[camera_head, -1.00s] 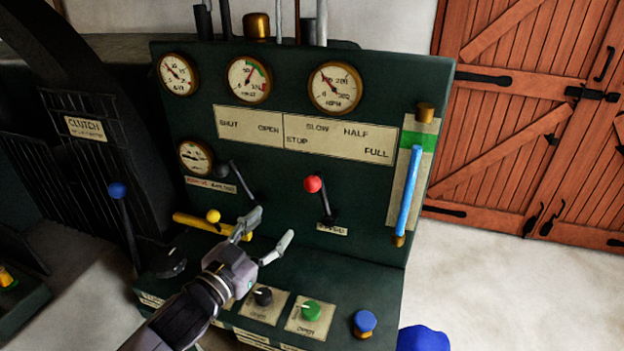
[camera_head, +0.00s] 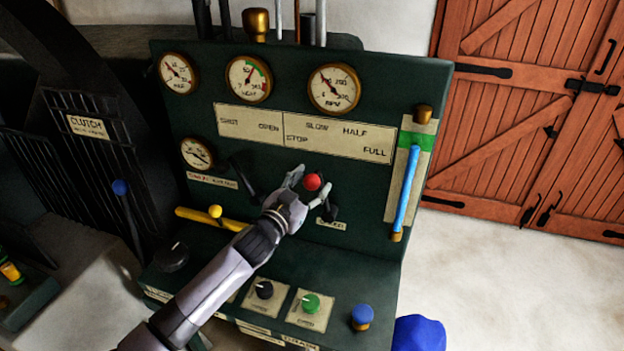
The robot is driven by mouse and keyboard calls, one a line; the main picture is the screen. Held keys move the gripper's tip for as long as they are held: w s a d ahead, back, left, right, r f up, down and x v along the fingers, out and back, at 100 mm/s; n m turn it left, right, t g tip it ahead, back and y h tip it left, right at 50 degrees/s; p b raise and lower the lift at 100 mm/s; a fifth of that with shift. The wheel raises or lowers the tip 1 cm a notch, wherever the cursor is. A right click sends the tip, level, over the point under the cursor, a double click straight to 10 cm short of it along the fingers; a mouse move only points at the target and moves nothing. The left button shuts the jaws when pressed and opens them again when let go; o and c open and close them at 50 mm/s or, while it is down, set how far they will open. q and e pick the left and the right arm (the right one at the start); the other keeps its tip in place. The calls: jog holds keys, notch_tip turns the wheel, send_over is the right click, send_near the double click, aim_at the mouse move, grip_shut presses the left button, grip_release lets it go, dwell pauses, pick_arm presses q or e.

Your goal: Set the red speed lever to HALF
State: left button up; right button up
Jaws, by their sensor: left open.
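The red speed lever's round knob (camera_head: 312,182) stands out from the front of the dark green control panel (camera_head: 360,275). My left gripper (camera_head: 311,185) is open at the knob, one finger on its left and the other on its right. I cannot tell whether the fingers touch it. Most of the lever's shaft is hidden behind the gripper. Above it, the scale plate (camera_head: 345,151) reads STOP, SLOW, HALF and FULL from left to right. The knob sits below the SLOW and HALF marks. My right gripper is not in view.
A black lever (camera_head: 243,175) and a yellow-handled lever (camera_head: 205,217) are left of my gripper. A blue sight tube (camera_head: 407,190) is at the right. Black (camera_head: 264,289), green (camera_head: 310,303) and blue (camera_head: 362,315) knobs sit on the lower ledge, near my forearm.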

pick_arm(q)
jog(key=shift+w+d, duration=0.25)
jog(key=shift+w, duration=0.15)
jog(key=shift+c, duration=0.6)
grip_shut()
